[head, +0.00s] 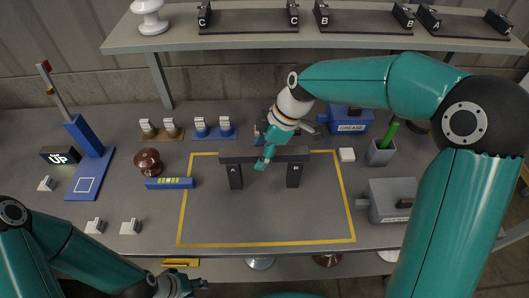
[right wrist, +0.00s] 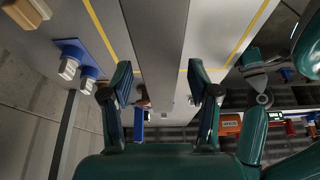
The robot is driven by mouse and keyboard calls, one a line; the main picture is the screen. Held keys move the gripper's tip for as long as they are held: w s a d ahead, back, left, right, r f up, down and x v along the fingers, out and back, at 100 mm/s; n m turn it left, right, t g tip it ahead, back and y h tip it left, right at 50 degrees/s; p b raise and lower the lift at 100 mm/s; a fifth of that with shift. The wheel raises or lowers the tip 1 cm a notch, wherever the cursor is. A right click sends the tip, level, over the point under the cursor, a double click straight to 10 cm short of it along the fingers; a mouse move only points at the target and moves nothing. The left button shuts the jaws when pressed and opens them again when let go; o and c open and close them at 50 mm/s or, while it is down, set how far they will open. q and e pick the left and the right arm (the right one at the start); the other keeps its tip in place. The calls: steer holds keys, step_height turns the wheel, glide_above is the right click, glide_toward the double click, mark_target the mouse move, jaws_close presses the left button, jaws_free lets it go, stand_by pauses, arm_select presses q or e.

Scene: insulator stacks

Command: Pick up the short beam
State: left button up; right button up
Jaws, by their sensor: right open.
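The short beam (head: 235,157) is a dark grey bar lying level across two dark posts, post A (head: 235,178) and post B (head: 294,176). My right gripper (head: 266,150) is over the middle of the beam, with one finger in front of it. In the right wrist view the beam (right wrist: 158,45) runs between the two spread fingers, with a gap on each side. My left gripper (head: 192,287) is low at the front edge, far from the beam; its jaws are too small and cut off to judge.
A yellow outline (head: 265,243) surrounds the posts. A blue level (head: 169,183) and a brown insulator (head: 148,162) stand to the left. A grey box (head: 392,200), a cup (head: 380,153) and a blue grease box (head: 350,122) are at right. A shelf (head: 330,42) overhangs the back.

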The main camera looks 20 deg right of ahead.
jaws_close()
steer(key=shift+r, duration=0.2)
stand_by(0.3)
